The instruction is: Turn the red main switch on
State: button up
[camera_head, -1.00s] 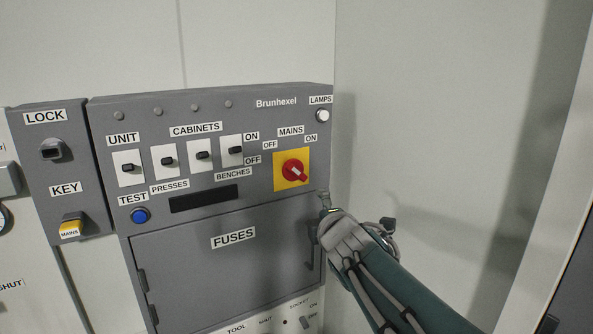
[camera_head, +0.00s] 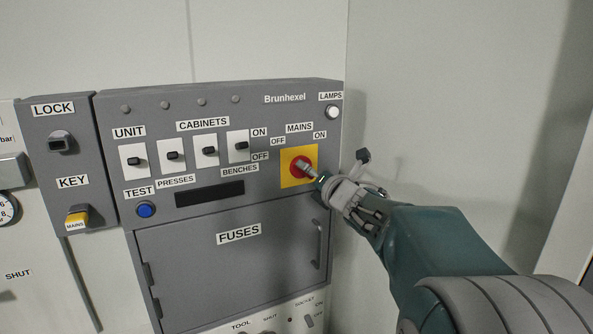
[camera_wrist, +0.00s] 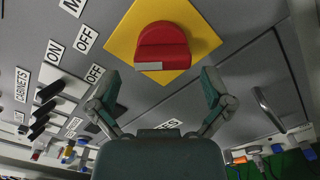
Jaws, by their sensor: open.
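The red main switch (camera_head: 299,165) sits on a yellow plate (camera_head: 287,179) at the right of the grey panel, below the MAINS label and its OFF and ON marks. My gripper (camera_head: 311,172) is at the switch, coming from the lower right, and covers part of it. In the wrist view the red knob (camera_wrist: 163,42) shows whole on the yellow plate (camera_wrist: 122,38), with a white mark on its near edge. The open fingers (camera_wrist: 162,86) stand apart to either side, just short of the knob. Contact is not visible.
Small toggle switches (camera_head: 205,150) stand in a row left of the main switch. A blue TEST button (camera_head: 146,210) and the FUSES door (camera_head: 220,262) with a handle (camera_head: 318,243) are below. A plain wall (camera_head: 430,100) lies right of the panel.

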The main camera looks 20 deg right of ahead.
jog(key=shift+w+d, duration=0.25)
jog(key=shift+w, duration=0.45)
jog(key=shift+w+d, duration=0.2)
jog(key=shift+w, duration=0.45)
jog(key=shift+a, duration=0.35)
jog(key=c, duration=1)
jog(key=shift+o, duration=0.2)
